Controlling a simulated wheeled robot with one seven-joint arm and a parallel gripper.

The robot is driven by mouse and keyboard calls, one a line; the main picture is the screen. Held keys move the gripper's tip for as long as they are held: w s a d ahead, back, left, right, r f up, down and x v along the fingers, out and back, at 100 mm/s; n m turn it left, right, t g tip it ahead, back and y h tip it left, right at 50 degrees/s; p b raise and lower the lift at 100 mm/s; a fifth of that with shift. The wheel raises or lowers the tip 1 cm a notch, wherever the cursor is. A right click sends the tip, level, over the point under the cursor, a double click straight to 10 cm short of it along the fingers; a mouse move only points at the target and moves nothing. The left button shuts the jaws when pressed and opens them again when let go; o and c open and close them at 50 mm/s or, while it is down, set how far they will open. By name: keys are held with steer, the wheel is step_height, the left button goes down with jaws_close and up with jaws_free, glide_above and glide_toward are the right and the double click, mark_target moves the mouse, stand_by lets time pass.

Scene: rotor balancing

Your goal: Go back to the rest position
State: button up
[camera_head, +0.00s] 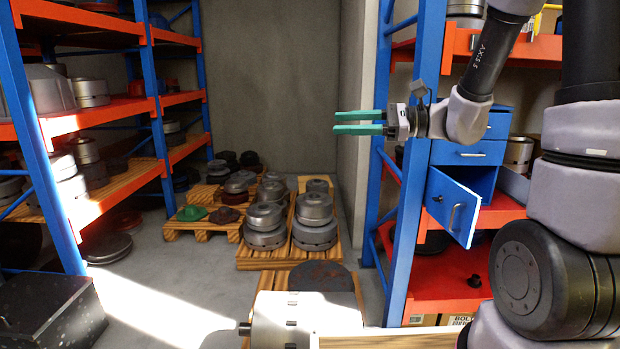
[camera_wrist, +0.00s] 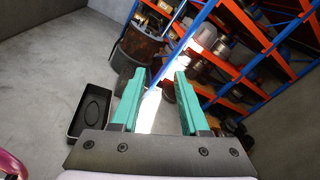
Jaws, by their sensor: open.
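My gripper (camera_head: 358,123) is raised in the air to the left of the blue cabinet (camera_head: 462,165), in front of the grey back wall. Its two green fingers point left and are parallel with a gap between them. In the wrist view my gripper (camera_wrist: 158,88) shows both green fingers apart with nothing between them. My arm comes in from the right side of the head view. No object touches the fingers.
Blue and orange shelving (camera_head: 150,80) holds metal parts at left. A cabinet door (camera_head: 453,207) hangs open at right. Pallets (camera_head: 262,258) with several rotors stand on the floor. A black case (camera_head: 50,310) sits lower left. A black tray (camera_wrist: 92,112) shows in the wrist view.

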steer(key=s+d+f+n+g+h, duration=0.1)
steer(key=s+d+n+h, duration=0.1)
steer(key=s+n+h, duration=0.25)
steer(key=s+d+n+g+h, duration=0.1)
steer(key=s+d+n+h, duration=0.2)
steer(key=s, duration=0.3)
steer(key=d+r+n+t+h, duration=0.1)
steer(key=d+r+t+h, duration=0.1)
steer(key=d, duration=0.4)
steer(key=s+d+r+n+t+h, duration=0.1)
steer(key=d+r+n+t+h, duration=0.1)
steer(key=d+t+h, duration=0.2)
steer(key=shift+s+d+r+h, duration=0.15)
steer(key=shift+d+r+h, duration=0.2)
steer(key=shift+d+h, duration=0.55)
